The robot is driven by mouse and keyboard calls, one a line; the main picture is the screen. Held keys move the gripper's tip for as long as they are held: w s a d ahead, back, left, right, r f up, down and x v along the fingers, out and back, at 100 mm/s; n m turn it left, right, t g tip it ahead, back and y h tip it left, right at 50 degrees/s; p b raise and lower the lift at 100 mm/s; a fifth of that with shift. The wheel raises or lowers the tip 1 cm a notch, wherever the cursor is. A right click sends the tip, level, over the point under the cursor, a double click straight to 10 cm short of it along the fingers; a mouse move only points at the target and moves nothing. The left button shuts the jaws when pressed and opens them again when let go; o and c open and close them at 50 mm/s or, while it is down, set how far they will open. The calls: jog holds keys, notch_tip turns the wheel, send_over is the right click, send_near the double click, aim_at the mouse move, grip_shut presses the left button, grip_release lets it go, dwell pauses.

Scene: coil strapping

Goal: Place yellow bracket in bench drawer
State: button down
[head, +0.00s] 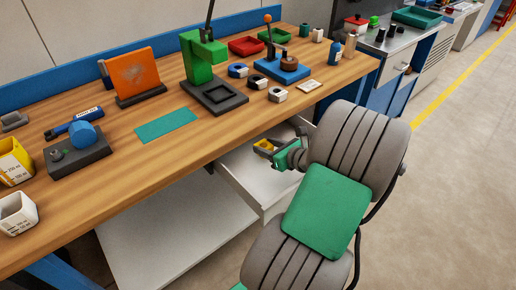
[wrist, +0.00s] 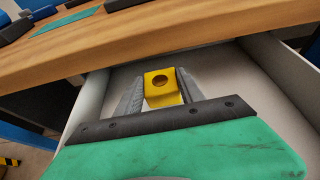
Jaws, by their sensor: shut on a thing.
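The yellow bracket (wrist: 161,92), a bent piece with a round hole in its top face, is between the two grey fingers of my gripper (wrist: 160,84). My gripper is shut on it. In the head view, the bracket (head: 264,145) and my gripper (head: 266,148) are over the open bench drawer (head: 236,184). The drawer is pale and pulled out from under the wooden bench top. In the wrist view, the drawer (wrist: 88,106) surrounds the bracket from below, and its visible floor looks empty. My gripper's body hides the near part of it.
The wooden bench top (head: 100,185) edge lies just beyond the drawer. On it are a green press (head: 202,60), a teal mat (head: 166,126), an orange plate (head: 135,72) and several small blocks. A white shelf (head: 165,235) is below. Open floor lies to the right.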

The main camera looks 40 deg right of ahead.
jog(key=x, duration=0.2)
jog(key=shift+w+f, duration=0.25)
jog(key=shift+f, duration=0.05)
jog(key=x, duration=0.2)
jog(key=b+x, duration=0.1)
jog(key=shift+w+f, duration=0.2)
jog(key=shift+f, duration=0.3)
jog(key=c, duration=0.7)
grip_release()
jog(key=shift+s+f, duration=0.1)
